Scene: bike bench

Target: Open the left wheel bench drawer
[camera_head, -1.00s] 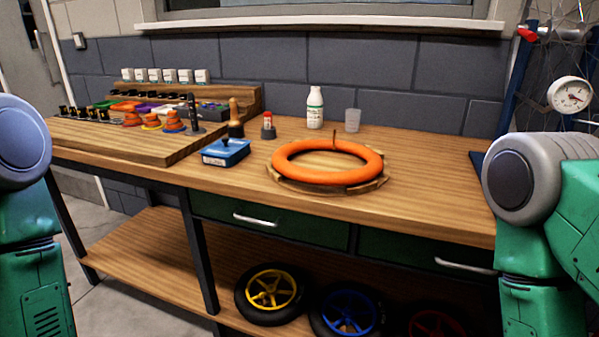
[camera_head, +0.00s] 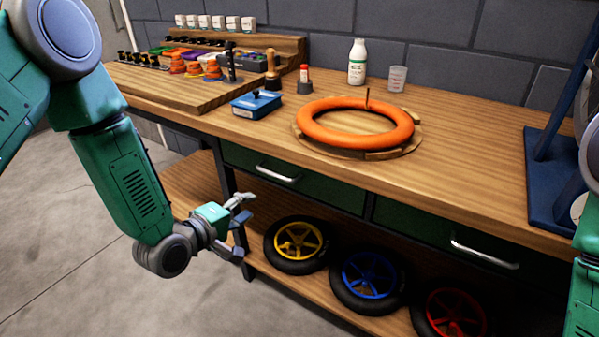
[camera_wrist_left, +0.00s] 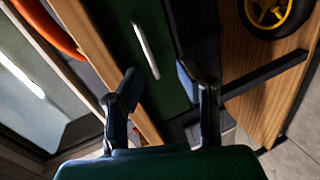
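The left bench drawer has a dark green front (camera_head: 325,189) and a silver bar handle (camera_head: 277,174). It looks shut under the wooden bench top. My left gripper (camera_head: 246,226) is open and empty, in front of the bench near its leg, left of and below the handle. In the left wrist view the green drawer front (camera_wrist_left: 172,75) and its handle (camera_wrist_left: 146,50) lie ahead of the spread fingers (camera_wrist_left: 158,92), with a gap between. My right gripper is not in view; only part of my right arm shows at the right edge.
A second green drawer with a handle (camera_head: 484,254) is on the right. Wheels with yellow (camera_head: 298,241), blue (camera_head: 368,276) and red rims lie on the lower shelf (camera_head: 185,184). An orange ring (camera_head: 355,124) and a blue box (camera_head: 256,104) are on the bench top. The floor at left is clear.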

